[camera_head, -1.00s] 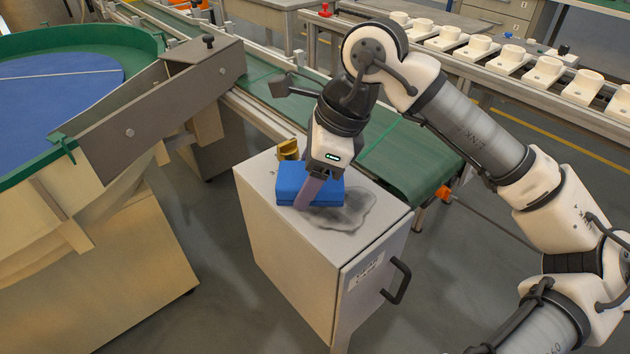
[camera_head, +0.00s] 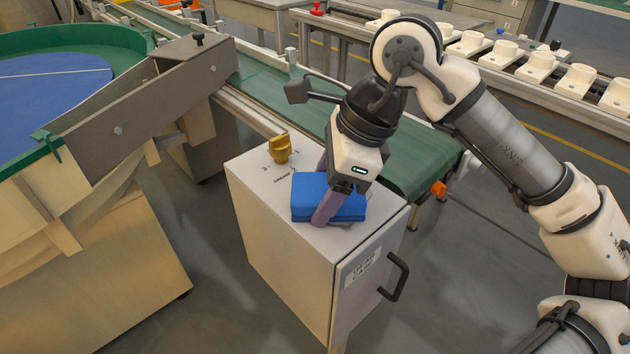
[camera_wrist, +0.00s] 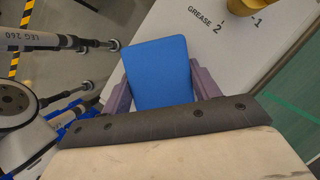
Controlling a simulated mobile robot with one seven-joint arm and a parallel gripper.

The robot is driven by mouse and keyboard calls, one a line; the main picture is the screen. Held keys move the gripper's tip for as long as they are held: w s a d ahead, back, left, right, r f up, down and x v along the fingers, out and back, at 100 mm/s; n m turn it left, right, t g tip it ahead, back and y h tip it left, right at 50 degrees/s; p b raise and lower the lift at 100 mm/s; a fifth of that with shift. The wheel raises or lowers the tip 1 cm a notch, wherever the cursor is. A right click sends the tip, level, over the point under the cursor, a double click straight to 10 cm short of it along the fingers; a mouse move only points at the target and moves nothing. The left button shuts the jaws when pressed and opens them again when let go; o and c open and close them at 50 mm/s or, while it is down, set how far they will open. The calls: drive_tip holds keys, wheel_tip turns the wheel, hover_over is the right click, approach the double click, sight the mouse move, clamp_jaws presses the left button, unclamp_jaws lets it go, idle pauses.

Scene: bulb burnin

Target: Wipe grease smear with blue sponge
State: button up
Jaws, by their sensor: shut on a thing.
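The blue sponge (camera_head: 345,203) lies flat-looking on the right part of the light grey cabinet top (camera_head: 258,205). My gripper (camera_head: 328,205) is shut on the sponge, with purple fingers on either side of it. In the wrist view the sponge (camera_wrist: 158,72) fills the space between the fingers of my gripper (camera_wrist: 160,88). No dark grease smear shows on the bare parts of the cabinet top. The surface under the sponge and behind the gripper is hidden, so I cannot tell whether any smear is there.
A yellow knob (camera_head: 280,149) stands on the cabinet's back left corner, beside printed "GREASE" and numbers. The cabinet front has a black handle (camera_head: 396,278). A green conveyor (camera_head: 412,165) runs close behind. A round green-rimmed table (camera_head: 75,130) with a grey chute stands left.

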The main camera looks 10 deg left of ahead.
sight(342, 227)
drive_tip(key=shift+s+d, duration=0.6)
drive_tip(key=shift+d, duration=0.25)
drive_tip(key=shift+s+d+f+b, duration=0.1)
drive_tip(key=shift+s+d+b, duration=0.3)
drive_tip(key=shift+s+d, duration=0.25)
drive_tip(key=shift+s+d+b, duration=0.35)
drive_tip(key=shift+s+d, duration=0.05)
drive_tip(key=shift+d, duration=0.3)
drive_tip(key=shift+r+p, duration=1.85)
drive_tip(key=shift+r, duration=1.15)
drive_tip(key=shift+r, duration=0.1)
wheel_tip(342, 227, up, 3)
drive_tip(key=shift+f+p, duration=0.1)
drive_tip(key=shift+p, duration=0.8)
drive_tip(key=shift+w+a, duration=0.1)
drive_tip(key=shift+a, duration=0.05)
